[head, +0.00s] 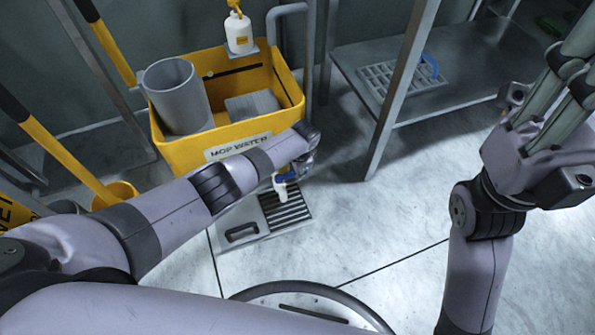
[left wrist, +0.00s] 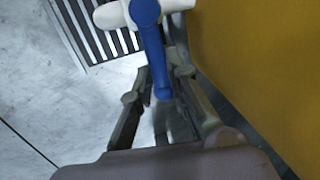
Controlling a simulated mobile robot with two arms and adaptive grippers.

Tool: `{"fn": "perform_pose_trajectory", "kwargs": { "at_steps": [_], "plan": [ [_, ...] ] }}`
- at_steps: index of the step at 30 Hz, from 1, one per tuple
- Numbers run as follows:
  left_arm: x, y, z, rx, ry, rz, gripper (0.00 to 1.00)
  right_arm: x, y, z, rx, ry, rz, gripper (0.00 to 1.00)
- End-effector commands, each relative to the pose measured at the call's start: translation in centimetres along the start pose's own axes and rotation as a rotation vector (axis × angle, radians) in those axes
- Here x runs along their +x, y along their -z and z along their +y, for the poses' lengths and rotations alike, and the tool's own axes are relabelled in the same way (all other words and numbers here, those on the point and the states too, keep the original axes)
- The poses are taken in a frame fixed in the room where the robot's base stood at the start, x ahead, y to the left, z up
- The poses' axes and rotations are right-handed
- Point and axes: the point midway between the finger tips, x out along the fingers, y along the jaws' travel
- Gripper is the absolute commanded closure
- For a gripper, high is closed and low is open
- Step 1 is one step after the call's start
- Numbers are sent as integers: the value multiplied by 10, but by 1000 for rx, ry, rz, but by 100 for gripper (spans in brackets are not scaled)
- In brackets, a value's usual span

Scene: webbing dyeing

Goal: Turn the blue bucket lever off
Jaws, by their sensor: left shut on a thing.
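The blue lever (head: 279,178) sits on a white tap (head: 281,191) low at the front of the yellow mop bucket (head: 180,150). In the left wrist view the lever (left wrist: 152,50) runs from the white tap (left wrist: 172,5) down between my fingers. My left gripper (head: 297,170) is at the bucket's front right corner, shut on the lever's free end; it also shows in the left wrist view (left wrist: 160,88). My own forearm hides part of the bucket front. My right gripper (head: 570,75) is at the upper right, away from the bucket; its fingertips are cut off or unclear.
A slotted floor drain (head: 287,207) lies under the tap. A metal shelf (head: 345,55) with a leg (head: 390,120) stands right of the bucket, holding a grey rack (head: 400,76). A yellow mop handle (head: 75,160) leans at left. The floor in the middle is clear.

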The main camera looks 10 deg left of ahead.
Motion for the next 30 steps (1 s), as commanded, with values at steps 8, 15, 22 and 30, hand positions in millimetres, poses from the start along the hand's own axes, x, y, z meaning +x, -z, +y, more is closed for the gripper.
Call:
{"fn": "perform_pose_trajectory", "kwargs": {
  "at_steps": [8,15,22,30],
  "plan": [
    [1,-2,0,-14,-3,-5,100,1,0,0,-1,0,4,64],
    [1,-2,0,-13,-2,-5,78,0,-1,0,-1,-1,2,64],
    [0,-1,0,-10,-1,-2,64,-1,-1,0,-1,-2,-1,64],
    [0,0,-1,-9,0,-1,64,-3,-3,1,-1,-5,-9,64]
  ]
}}
